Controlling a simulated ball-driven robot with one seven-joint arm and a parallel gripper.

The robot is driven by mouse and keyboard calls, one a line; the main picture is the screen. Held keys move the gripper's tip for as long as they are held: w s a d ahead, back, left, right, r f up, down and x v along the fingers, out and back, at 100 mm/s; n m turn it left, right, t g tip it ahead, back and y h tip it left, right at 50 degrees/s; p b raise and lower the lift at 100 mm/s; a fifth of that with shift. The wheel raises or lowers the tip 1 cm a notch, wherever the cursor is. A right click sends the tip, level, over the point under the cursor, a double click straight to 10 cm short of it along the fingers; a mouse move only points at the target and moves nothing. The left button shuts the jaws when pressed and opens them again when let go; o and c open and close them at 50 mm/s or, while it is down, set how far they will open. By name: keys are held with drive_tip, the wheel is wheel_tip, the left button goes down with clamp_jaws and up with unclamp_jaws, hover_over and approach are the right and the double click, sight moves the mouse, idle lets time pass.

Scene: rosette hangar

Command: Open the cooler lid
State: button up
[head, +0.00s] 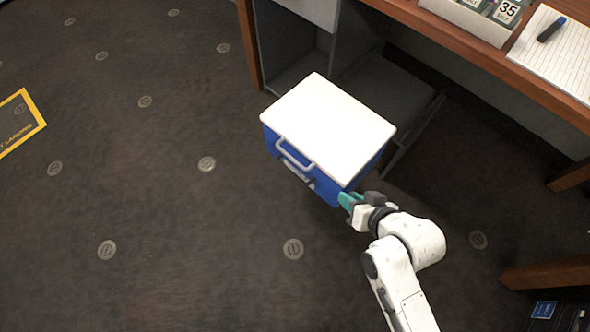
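The cooler (322,187) is a blue box on the dark floor in front of the desk. Its white lid (330,125) lies flat and closed on top. A pale handle (294,156) shows on its front left side. My gripper (345,199), with green fingers, is at the cooler's near corner, just below the lid's edge. Whether it touches the cooler cannot be told. The finger gap is too small and turned away to read.
A wooden desk (500,75) with a grey open cabinet stands behind the cooler. A notepad (555,48) with a pen (551,29) lies on it. Wooden legs (545,273) stand at the right. The floor at left is clear, with a yellow-edged floor sign (18,122).

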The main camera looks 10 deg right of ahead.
sight(294, 160)
drive_tip(key=w+a+f+m+t+y+b, duration=0.3)
drive_tip(key=w+a+f+m+t+b, duration=0.5)
drive_tip(key=t+b, duration=0.5)
drive_tip(key=w+a+g+b, duration=0.1)
drive_tip(key=w, duration=0.1)
drive_tip(key=w+a+b, duration=0.1)
drive_tip(key=w, duration=0.2)
drive_tip(key=w+a+r+n+g+b, duration=0.1)
drive_tip(key=w, duration=0.1)
drive_tip(key=shift+w+a+r+g, duration=0.1)
drive_tip(key=shift+w+a+g, duration=0.2)
drive_tip(key=shift+w, duration=0.1)
clamp_jaws()
